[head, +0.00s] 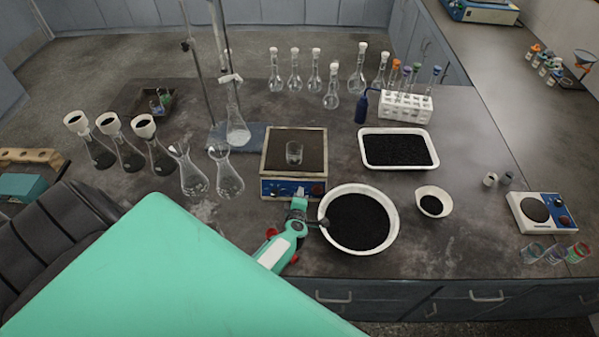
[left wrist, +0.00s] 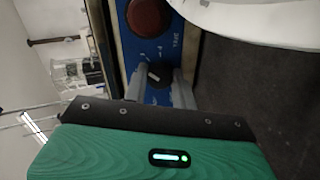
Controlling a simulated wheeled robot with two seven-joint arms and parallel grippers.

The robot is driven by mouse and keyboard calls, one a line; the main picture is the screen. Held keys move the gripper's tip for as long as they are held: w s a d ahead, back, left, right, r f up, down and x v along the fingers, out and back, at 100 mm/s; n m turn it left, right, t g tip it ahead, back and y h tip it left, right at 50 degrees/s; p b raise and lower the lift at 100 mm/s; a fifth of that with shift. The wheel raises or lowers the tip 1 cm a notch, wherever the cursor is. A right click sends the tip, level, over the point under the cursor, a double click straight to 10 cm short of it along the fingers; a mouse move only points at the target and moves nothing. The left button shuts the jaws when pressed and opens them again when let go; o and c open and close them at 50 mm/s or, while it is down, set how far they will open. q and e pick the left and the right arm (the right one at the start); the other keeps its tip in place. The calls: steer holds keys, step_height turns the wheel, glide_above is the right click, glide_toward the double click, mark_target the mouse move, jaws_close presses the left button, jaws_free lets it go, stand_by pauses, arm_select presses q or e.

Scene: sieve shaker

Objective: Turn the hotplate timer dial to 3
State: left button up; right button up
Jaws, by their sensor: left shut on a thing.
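The hotplate (head: 268,163) stands in the middle of the bench, with a glass beaker (head: 294,153) on its dark top. Its blue front panel (head: 275,188) faces me. My left gripper (head: 298,204) is at the front of this panel. In the left wrist view, my left gripper (left wrist: 158,84) has one finger on each side of a dark dial (left wrist: 154,72) with a white mark, shut on it. A larger red-brown knob (left wrist: 148,15) is beside it on the panel. The printed numbers around the dial are too small to read. My right gripper is not in view.
A white bowl of black grains (head: 360,220) stands close to the right of my left gripper. Two empty flasks (head: 226,180) stand left of the hotplate. A white tray of black grains (head: 397,149) lies to its right. A stand with a flask (head: 237,130) is behind left.

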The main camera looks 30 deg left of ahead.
arm_select(q)
steer(key=shift+s+f+m, duration=0.1)
steer(key=shift+m, duration=0.6)
steer(key=o, duration=1)
steer(key=v, duration=0.7)
steer(key=shift+s+d, duration=0.1)
steer(key=shift+s, duration=0.1)
